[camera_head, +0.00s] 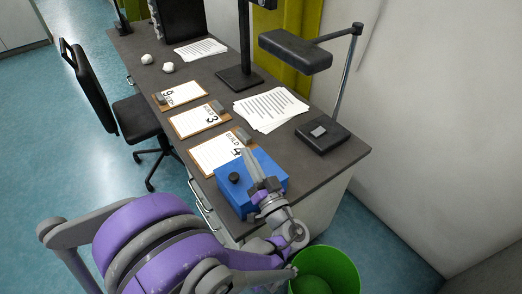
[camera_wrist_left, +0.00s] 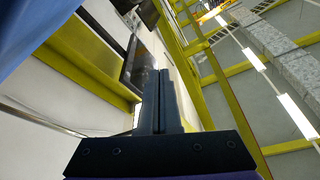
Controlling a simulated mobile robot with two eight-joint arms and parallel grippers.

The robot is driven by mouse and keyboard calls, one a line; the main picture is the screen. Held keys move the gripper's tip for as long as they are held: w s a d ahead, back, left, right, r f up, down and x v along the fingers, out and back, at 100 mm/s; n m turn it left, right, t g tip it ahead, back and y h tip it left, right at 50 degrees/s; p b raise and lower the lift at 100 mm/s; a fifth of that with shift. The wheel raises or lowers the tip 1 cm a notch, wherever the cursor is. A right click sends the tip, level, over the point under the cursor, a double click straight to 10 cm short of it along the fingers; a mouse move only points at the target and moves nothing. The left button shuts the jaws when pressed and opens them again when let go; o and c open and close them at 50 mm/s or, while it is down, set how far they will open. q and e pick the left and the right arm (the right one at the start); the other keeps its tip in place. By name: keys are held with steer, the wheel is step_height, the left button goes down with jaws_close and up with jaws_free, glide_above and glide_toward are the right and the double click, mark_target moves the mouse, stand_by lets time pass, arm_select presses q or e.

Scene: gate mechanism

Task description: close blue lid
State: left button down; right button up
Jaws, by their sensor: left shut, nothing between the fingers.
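A blue box (camera_head: 222,189) with a blue lid sits on the near corner of the desk in the head view. In the left wrist view the shut fingers (camera_wrist_left: 159,95) point upward, and a blurred blue surface (camera_wrist_left: 30,25) fills the upper left corner. My right gripper is not in view.
Clipboards (camera_head: 199,119) with small grey blocks and paper sheets (camera_head: 270,108) lie beyond the box. A black lamp (camera_head: 295,51) stands at the right. A green bin (camera_head: 326,270) is on the floor below. A black chair (camera_head: 138,117) is at the left.

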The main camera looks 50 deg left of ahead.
mark_target(238, 188)
arm_select(q)
steer(key=s+f+n+b, duration=0.1)
steer(key=f+n+g+b, duration=0.1)
steer(key=n, duration=0.1)
steer(key=s+f+n, duration=0.1)
steer(key=f, duration=0.1)
steer(key=shift+s+a+n+g+y+b, duration=0.1)
steer(key=shift+s+n+g+y+b, duration=0.2)
steer(key=shift+s+g+y+b, duration=0.1)
steer(key=shift+s+f+n+g+b, duration=0.35)
steer(key=shift+f+n+b, duration=0.2)
steer(key=shift+f+n, duration=0.2)
steer(key=shift+s+f+b, duration=0.3)
steer(key=shift+f+b, duration=0.25)
steer(key=shift+f, duration=0.15)
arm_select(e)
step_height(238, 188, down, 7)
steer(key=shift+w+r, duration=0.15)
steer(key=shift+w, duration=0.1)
